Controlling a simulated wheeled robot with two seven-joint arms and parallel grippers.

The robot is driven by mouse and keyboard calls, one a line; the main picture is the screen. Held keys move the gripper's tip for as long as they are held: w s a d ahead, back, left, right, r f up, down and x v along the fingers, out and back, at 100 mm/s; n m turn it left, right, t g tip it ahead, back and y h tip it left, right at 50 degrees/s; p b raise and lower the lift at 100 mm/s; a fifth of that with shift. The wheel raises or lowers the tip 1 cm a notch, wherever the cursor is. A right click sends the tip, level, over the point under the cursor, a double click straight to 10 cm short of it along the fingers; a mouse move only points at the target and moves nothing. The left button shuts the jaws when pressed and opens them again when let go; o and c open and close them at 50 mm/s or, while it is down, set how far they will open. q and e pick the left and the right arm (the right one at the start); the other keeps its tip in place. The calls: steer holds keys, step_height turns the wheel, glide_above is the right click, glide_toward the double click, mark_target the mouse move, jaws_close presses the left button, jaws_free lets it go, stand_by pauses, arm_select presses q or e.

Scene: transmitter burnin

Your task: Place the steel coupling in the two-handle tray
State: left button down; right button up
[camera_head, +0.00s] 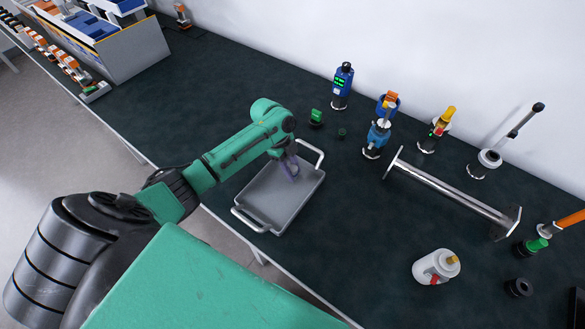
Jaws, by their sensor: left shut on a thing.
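The two-handle tray (257,205) is a shallow grey metal tray with a raised rim and a handle at each end. It lies on the dark table near its front edge. My green left arm reaches in from the left, and my left gripper (291,170) points down over the far part of the tray. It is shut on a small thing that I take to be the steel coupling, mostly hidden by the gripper. I cannot tell whether that thing touches the tray floor. The rest of the tray looks empty. My right gripper is not in view.
A long flanged metal pipe (447,189) lies right of the tray. Blue, yellow and grey fittings stand along the wall, with a small green part (316,117) behind the tray. A white canister (436,267) stands at front right. The table left of the tray is clear.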

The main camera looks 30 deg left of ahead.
arm_select(q)
steer(key=shift+f, duration=0.15)
steer(key=c, duration=0.5)
jaws_free()
steer(key=shift+c, duration=0.2)
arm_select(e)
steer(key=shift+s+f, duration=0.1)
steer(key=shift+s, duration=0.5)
arm_select(q)
steer(key=b+v, duration=0.1)
steer(key=v, duration=1.1)
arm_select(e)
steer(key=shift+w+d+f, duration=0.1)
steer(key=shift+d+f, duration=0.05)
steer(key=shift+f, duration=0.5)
